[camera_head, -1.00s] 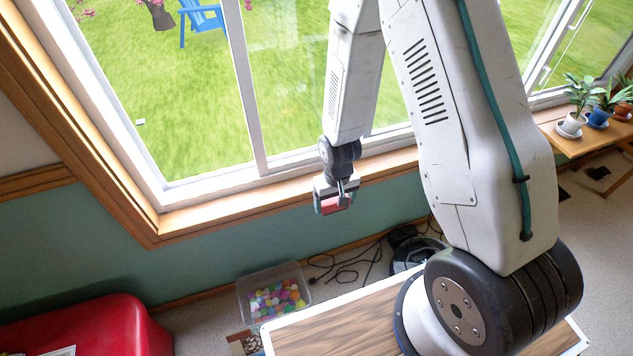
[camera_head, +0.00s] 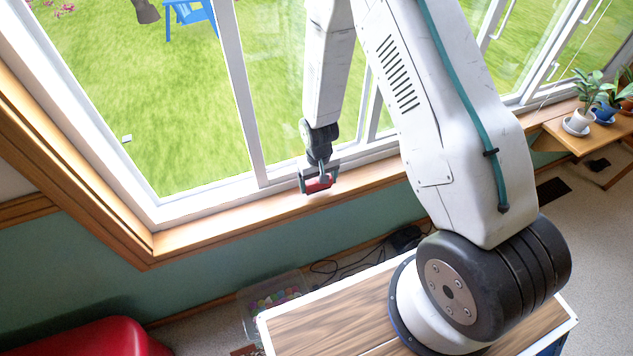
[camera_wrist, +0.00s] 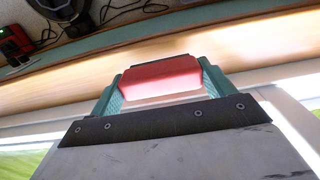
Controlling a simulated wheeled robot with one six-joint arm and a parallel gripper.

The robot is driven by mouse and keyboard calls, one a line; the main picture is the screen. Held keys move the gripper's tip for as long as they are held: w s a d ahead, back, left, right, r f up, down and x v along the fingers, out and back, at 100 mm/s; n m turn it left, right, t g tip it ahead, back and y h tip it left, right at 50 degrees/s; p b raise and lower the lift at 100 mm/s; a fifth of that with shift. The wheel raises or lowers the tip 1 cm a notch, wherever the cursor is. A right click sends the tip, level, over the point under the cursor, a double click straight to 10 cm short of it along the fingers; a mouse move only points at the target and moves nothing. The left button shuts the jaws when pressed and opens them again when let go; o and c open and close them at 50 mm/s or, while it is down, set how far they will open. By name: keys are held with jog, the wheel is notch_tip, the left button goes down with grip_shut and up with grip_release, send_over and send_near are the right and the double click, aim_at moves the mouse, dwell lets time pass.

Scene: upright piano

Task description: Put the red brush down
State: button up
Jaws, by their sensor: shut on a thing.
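The red brush (camera_head: 318,185) is held between the fingers of my gripper (camera_head: 319,182), in front of the window. In the head view it overlaps the wooden windowsill (camera_head: 235,214); whether it touches the sill cannot be told. In the wrist view the brush (camera_wrist: 160,78) shows as a red block with a pale strip below it and a dark edge above. The green fingers of my gripper (camera_wrist: 160,90) press on its two ends. The wooden sill (camera_wrist: 50,90) spans the wrist view behind the brush.
A clear bin of colourful balls (camera_head: 275,295) stands on the floor below the sill, near black cables (camera_head: 325,268). A red rounded seat (camera_head: 90,338) is at lower left. Potted plants (camera_head: 590,105) stand on a wooden table at right. The sill left of my gripper is bare.

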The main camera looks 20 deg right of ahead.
jog(key=shift+f, duration=0.8)
jog(key=shift+a+f, duration=0.15)
jog(key=shift+f, duration=0.05)
jog(key=o, duration=0.8)
jog(key=shift+f, duration=0.1)
notch_tip(320, 180, up, 12)
jog(key=shift+r, duration=0.25)
jog(key=s+d+r, duration=0.1)
jog(key=s+r, duration=0.3)
jog(key=r, duration=0.7)
jog(key=s+d+r, duration=0.1)
jog(key=s+r, duration=0.2)
jog(key=r, duration=0.7)
jog(key=shift+t, duration=0.6)
jog(key=s+r, duration=0.4)
jog(key=s, duration=0.2)
jog(key=s+d+r, duration=0.1)
jog(key=s+r, duration=0.3)
jog(key=s, duration=0.3)
jog(key=s+r, duration=0.4)
jog(key=s, duration=0.3)
jog(key=shift+d+r, duration=0.15)
jog(key=shift+r, duration=0.25)
